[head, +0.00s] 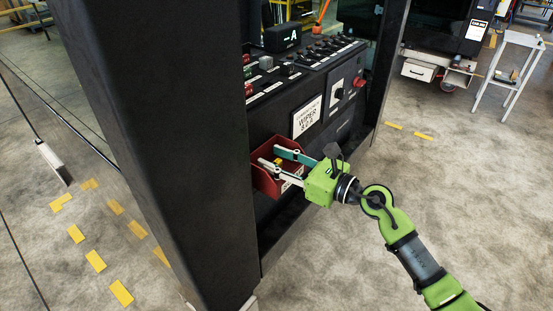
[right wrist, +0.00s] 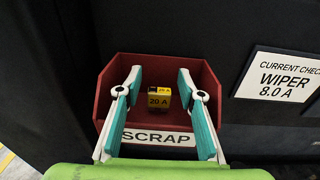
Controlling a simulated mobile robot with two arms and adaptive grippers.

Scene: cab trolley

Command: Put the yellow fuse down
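The yellow fuse (right wrist: 159,97), marked 20 A with a dark part on top, is inside the red scrap bin (right wrist: 204,148). In the head view the fuse (head: 278,161) shows as a small yellow spot in the bin (head: 266,183). My right gripper (right wrist: 160,75) is open, its two fingers apart on either side of the fuse with a visible gap to each. In the head view the right gripper (head: 271,156) reaches over the bin from the right. Whether the fuse rests on the bin floor is hard to tell. My left gripper is not in view.
The bin hangs on a dark panel beside a label (right wrist: 284,76) reading WIPER 8.0 A. A control console (head: 310,70) with knobs and buttons is above it. A wide dark pillar (head: 165,130) stands left of the bin. Open floor (head: 470,200) lies to the right.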

